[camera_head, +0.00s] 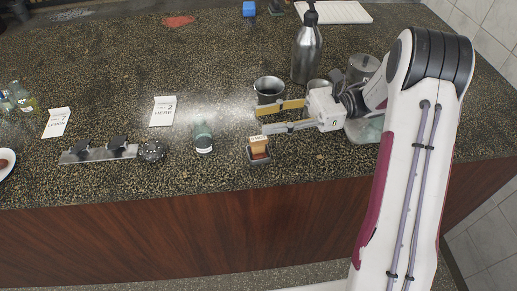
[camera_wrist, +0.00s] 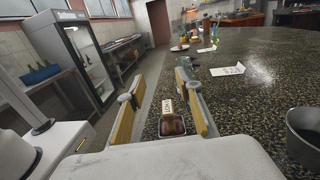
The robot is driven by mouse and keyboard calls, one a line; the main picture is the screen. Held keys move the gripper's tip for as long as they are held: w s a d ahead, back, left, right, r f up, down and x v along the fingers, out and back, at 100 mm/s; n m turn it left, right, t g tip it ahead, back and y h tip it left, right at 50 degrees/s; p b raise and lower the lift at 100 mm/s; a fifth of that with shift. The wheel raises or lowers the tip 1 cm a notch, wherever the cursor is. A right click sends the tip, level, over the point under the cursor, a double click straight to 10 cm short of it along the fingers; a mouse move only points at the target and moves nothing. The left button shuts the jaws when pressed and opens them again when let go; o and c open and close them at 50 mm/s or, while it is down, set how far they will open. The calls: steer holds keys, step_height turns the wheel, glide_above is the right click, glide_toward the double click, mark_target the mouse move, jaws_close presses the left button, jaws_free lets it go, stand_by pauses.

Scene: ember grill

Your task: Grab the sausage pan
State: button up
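The sausage pan (camera_head: 259,155) is a small dark square dish near the counter's front edge, with an orange-brown block and a small lettered tag standing up in it. It also shows in the wrist view (camera_wrist: 172,127), between the two fingers in the picture and nearer the right one. My gripper (camera_head: 260,117) is open, with yellow-lined fingers spread apart and nothing held. In the head view its fingers point left, and the pan sits just below the nearer fingertip in the picture. The open fingers also show in the wrist view (camera_wrist: 158,88). I cannot tell the height between fingers and pan.
A metal cup (camera_head: 268,88) and a steel bottle (camera_head: 306,50) stand behind my gripper. A small bottle (camera_head: 202,138) stands left of the pan, beyond it a round dark object (camera_head: 151,150) and a metal rack (camera_head: 98,152). The counter (camera_head: 215,50) is mostly clear farther back.

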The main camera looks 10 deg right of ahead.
mark_target(258, 138)
steer(key=shift+f, duration=1.15)
steer(key=shift+f, duration=0.1)
step_height(258, 138, down, 5)
steer(key=shift+r, duration=0.2)
steer(key=shift+s+a, duration=0.1)
steer(key=shift+a, duration=1.4)
